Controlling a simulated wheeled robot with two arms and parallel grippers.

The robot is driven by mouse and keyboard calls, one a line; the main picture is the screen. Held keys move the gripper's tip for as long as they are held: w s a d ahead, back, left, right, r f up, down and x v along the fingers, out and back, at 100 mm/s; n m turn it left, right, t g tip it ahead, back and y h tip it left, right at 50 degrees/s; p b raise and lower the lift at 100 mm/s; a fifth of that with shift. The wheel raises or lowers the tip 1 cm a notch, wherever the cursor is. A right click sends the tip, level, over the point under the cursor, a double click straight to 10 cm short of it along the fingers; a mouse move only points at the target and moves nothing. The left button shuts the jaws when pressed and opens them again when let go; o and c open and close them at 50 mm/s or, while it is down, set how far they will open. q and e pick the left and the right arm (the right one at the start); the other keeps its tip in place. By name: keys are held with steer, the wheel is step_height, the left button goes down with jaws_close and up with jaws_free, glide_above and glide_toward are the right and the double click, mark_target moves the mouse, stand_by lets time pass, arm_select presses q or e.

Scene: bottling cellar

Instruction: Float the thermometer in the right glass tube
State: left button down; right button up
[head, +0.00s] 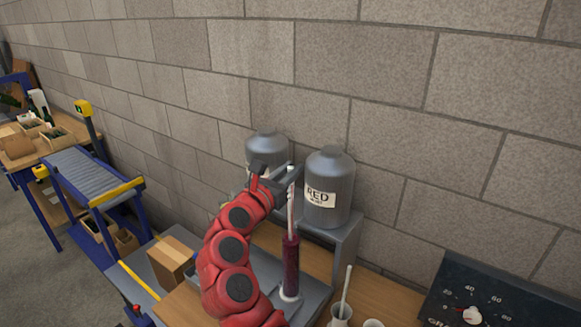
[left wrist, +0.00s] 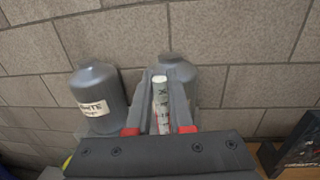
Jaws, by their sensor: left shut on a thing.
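My left gripper (head: 284,180) is shut on the thermometer (head: 291,208), a slim pale rod held upright. In the left wrist view the thermometer (left wrist: 161,98), with scale marks, stands between the fingers of my left gripper (left wrist: 160,105). Directly below it in the head view is a glass tube (head: 291,262) of dark red liquid on a pale foot. The thermometer's lower end meets the tube's top in the picture; I cannot tell how deep it is inside. I see no second tube; my red arm covers the area to the left. My right gripper is out of view.
A grey tank labelled RED (head: 329,188) stands close behind the gripper on a grey stand (head: 345,240). Another tank (head: 267,147) is left of it; its WHITE label shows in the left wrist view (left wrist: 95,108). A cup with a rod (head: 341,312) and a dark dial panel (head: 495,300) are at right.

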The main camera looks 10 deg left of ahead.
arm_select(q)
steer(key=shift+f+b, duration=2.1)
steer(key=shift+f, duration=3.05)
steer(key=c, duration=0.7)
jaws_free()
steer(key=shift+r, duration=0.1)
step_height(320, 180, up, 13)
steer(key=p, duration=0.5)
step_height(320, 180, up, 7)
glide_above(289, 207)
steer(key=shift+w+d+b, duration=0.1)
steer(key=shift+w+b, duration=0.25)
steer(key=shift+w, duration=0.05)
steer(key=shift+f+b, duration=0.45)
steer(key=shift+b, duration=0.45)
step_height(289, 207, up, 5)
steer(key=p, duration=0.6)
steer(key=shift+w+f, duration=0.1)
steer(key=shift+w, duration=0.05)
